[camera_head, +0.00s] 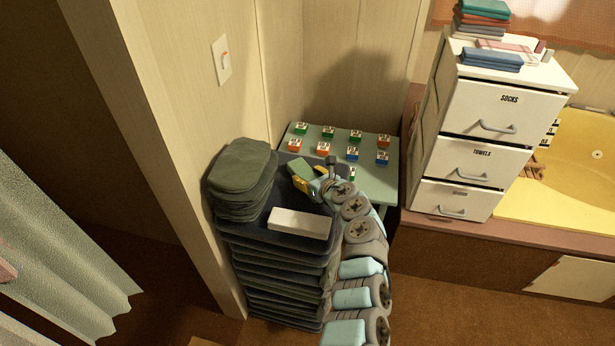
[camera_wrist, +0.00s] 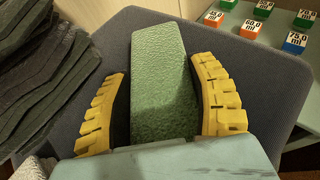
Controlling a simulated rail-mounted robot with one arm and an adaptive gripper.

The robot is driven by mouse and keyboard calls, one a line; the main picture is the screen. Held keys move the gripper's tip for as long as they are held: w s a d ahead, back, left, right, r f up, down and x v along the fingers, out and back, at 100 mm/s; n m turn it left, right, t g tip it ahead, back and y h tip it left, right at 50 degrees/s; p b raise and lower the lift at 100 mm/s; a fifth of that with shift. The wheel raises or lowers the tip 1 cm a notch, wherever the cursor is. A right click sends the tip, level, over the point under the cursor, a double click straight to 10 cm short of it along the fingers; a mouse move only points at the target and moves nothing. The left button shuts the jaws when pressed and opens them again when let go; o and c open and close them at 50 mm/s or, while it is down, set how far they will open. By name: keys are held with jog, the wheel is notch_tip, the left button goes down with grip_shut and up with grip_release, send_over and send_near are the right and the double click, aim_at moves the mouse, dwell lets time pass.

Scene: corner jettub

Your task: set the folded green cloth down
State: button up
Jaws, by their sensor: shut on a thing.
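The folded green cloth (camera_wrist: 158,80) is a flat, textured block between the yellow fingers of my gripper (camera_wrist: 160,100) in the wrist view. My gripper is shut on it. The tray's grey-blue surface (camera_wrist: 265,60) lies behind the cloth in the wrist view. I cannot tell whether the cloth touches it.
A dark green cloth stack (camera_head: 240,182) stands on the tray's left side, a white block (camera_head: 299,223) at its front. A pale green table (camera_head: 380,183) behind holds several labelled boxes (camera_head: 323,149). A white drawer cabinet (camera_head: 492,110) stands right, beside the yellow tub (camera_head: 590,185).

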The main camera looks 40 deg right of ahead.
jog(key=shift+f, duration=0.2)
jog(key=shift+f, duration=0.15)
jog(key=o, duration=1.2)
